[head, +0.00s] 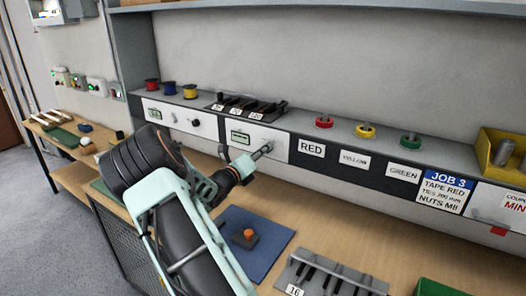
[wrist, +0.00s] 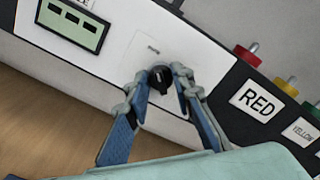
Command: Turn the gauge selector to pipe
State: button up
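The gauge selector is a small round black knob (wrist: 160,78) on a white panel (wrist: 185,45), seen in the wrist view. A tiny label above it is too small to read. My gripper (wrist: 160,80) is at the knob, with one finger on each side of it and the fingertips apart by about the knob's width. Whether the fingers touch the knob I cannot tell. In the head view my gripper (head: 263,151) reaches the same panel and hides the knob. A gauge display (wrist: 72,22) sits to the left; it also shows in the head view (head: 241,138).
A second white panel (head: 175,121) with a display and knob lies further left. Signs for RED (head: 312,149), yellow and green run to the right. A blue mat (head: 255,240) with an orange-topped block and a grey rack (head: 330,277) are on the bench below.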

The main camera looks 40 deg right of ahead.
jog(key=o, duration=0.4)
jog(key=shift+o, duration=0.2)
jog(key=v, duration=1.2)
